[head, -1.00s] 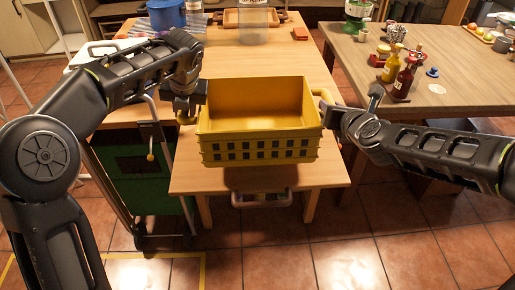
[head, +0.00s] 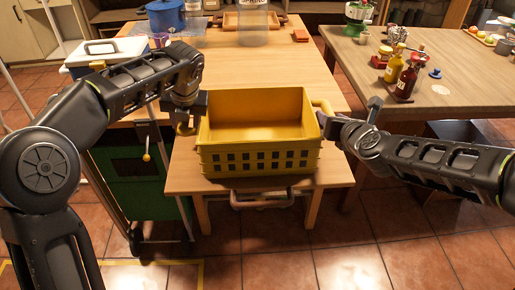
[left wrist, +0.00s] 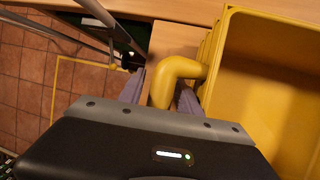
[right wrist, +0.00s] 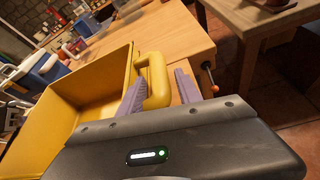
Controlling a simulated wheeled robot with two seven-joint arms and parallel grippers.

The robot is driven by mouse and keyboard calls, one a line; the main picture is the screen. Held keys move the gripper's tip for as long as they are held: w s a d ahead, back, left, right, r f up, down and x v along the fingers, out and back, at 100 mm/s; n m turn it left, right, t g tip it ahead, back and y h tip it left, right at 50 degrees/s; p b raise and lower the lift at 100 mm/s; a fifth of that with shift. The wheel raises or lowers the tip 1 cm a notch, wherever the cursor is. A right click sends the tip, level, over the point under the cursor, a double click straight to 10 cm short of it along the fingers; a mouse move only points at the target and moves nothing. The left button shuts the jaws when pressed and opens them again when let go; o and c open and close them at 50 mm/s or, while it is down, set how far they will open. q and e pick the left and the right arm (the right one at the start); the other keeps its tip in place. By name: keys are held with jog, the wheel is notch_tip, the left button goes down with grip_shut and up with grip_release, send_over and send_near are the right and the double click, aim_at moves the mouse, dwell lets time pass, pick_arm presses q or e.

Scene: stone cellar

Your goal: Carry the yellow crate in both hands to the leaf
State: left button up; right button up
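The yellow crate (head: 262,162) sits upright and empty on the leaf (head: 335,175) at the table's near end. My left gripper (head: 187,125) is at the crate's left handle. In the left wrist view its fingers stand open on either side of the yellow handle (left wrist: 165,82), with a gap at one side. My right gripper (head: 332,124) is at the right handle (head: 322,106). In the right wrist view its fingers are apart around that handle (right wrist: 157,82), with a gap on the outer side. The crate's underside is hidden.
The wooden table (head: 300,66) behind the crate is mostly clear. A tray (head: 252,20) and a blue pot (head: 166,15) stand at its far end. A white-lidded box (head: 100,55) is at left. A second table (head: 460,75) with bottles (head: 405,78) is at right.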

pick_arm(q)
jog(key=shift+o, duration=0.5)
pick_arm(e)
jog(key=shift+o, duration=0.5)
pick_arm(q)
jog(key=shift+r, duration=0.2)
jog(key=v, duration=1.1)
jog(key=shift+s+r, duration=0.25)
jog(key=shift+d, duration=0.1)
pick_arm(e)
jog(key=shift+s+d+r, duration=0.15)
jog(key=shift+s+r, duration=0.1)
jog(key=shift+s, duration=0.2)
jog(key=v, duration=1.1)
